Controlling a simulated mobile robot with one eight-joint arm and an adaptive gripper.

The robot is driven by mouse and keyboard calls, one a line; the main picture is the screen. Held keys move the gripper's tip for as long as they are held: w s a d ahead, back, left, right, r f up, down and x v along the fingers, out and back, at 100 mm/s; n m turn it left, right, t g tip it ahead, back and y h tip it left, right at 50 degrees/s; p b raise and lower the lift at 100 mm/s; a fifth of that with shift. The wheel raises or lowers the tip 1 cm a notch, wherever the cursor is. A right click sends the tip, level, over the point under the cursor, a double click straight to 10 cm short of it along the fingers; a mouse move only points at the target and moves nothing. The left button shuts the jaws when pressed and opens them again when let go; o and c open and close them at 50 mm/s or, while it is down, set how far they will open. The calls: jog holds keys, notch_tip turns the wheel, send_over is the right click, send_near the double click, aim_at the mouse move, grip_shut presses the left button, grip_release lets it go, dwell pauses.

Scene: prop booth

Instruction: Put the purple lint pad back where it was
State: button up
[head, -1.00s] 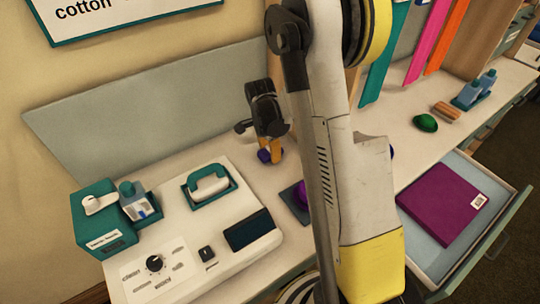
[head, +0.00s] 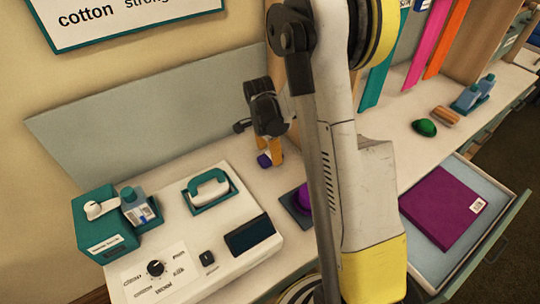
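My gripper (head: 267,153), with yellow fingers, points down at the back of the counter, left of my arm. A small blue-purple piece (head: 264,160) shows at its fingertips; I cannot tell whether it is gripped or only stands there, or whether it is the lint pad. Another purple rounded thing (head: 304,197) sits on a dark mat (head: 291,199), partly hidden behind my arm. A flat purple block with a white label (head: 440,205) lies in the open drawer (head: 496,222) at right.
A green soap (head: 425,128), wooden brush (head: 446,115) and blue bottles (head: 474,93) stand at right.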

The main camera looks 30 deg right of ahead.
aim_at(267, 157)
jog(key=s+a+r+n+t+p, duration=0.1)
jog(key=s+a+r+n, duration=0.2)
jog(key=r, duration=0.4)
jog(key=s+a+r+n+t+p, duration=0.1)
jog(key=s+a+r+n, duration=0.2)
jog(key=r, duration=0.5)
jog(key=s+a+r+n+t+p, duration=0.1)
jog(key=s+a+r+n+t, duration=0.2)
jog(key=r, duration=0.4)
jog(key=s+a+r+n+t+y, duration=0.1)
jog(key=s+a+r+n+t, duration=0.1)
jog(key=s+a+n, duration=0.4)
jog(key=s+n, duration=0.2)
jog(key=s, duration=0.1)
jog(key=shift+r+n, duration=0.2)
jog(key=shift+n, duration=0.1)
